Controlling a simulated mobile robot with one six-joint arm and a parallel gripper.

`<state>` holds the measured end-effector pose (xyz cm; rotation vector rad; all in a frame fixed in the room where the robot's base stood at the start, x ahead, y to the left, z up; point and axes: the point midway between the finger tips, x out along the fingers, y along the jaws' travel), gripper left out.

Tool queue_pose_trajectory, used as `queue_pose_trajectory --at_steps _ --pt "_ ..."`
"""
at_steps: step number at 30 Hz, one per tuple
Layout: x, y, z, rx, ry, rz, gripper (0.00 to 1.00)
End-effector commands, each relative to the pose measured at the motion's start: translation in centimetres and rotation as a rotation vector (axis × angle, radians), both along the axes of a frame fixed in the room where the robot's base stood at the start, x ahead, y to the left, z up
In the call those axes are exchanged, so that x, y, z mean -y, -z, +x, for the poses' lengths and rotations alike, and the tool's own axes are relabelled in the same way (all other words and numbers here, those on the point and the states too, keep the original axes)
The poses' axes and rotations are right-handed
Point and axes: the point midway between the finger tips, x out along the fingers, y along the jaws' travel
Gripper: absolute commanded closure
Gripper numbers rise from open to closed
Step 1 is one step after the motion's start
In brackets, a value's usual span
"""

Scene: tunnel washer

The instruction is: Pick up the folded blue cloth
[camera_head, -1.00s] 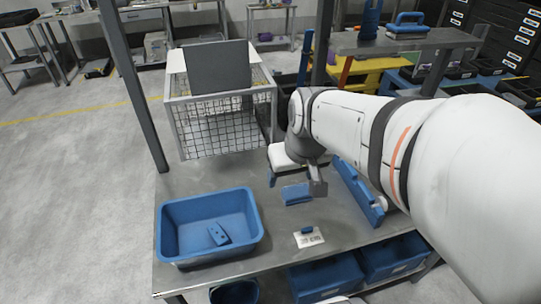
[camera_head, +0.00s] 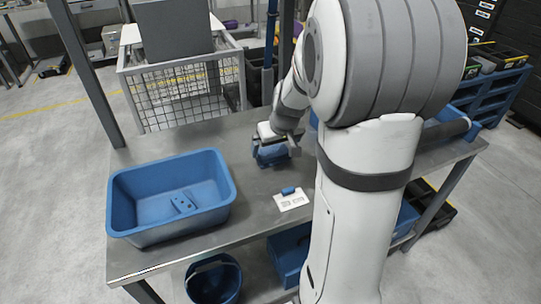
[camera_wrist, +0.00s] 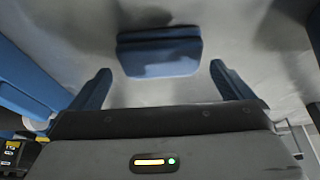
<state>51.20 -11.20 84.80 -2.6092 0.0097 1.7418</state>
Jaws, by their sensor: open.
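The folded blue cloth (camera_wrist: 160,52) lies flat on the grey metal table in the wrist view, ahead of and between my gripper's fingertips. It looks like a small padded rectangle with a fold along its far side. My gripper (camera_wrist: 160,78) is open, with one finger at each side and nothing held. In the head view my gripper (camera_head: 276,146) is low over the table at the cloth (camera_head: 268,160), which it partly hides. I cannot tell the exact height left between the fingers and the table.
A blue tub (camera_head: 228,205) with a small blue item inside stands at the table's left. A white card (camera_head: 292,201) with a small blue piece lies in front of the cloth. A wire basket (camera_head: 180,95) stands behind. A blue bucket (camera_head: 214,282) is below.

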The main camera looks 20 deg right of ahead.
Motion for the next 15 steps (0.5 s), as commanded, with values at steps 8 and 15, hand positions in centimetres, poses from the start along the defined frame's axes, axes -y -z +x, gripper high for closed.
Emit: queue_pose_trajectory --at_steps 8,15 --pt "-0.1 3.3 1.6 -0.002 -0.002 0.000 0.00" --pt "-0.1 3.4 1.7 0.000 -0.002 -0.001 0.00"
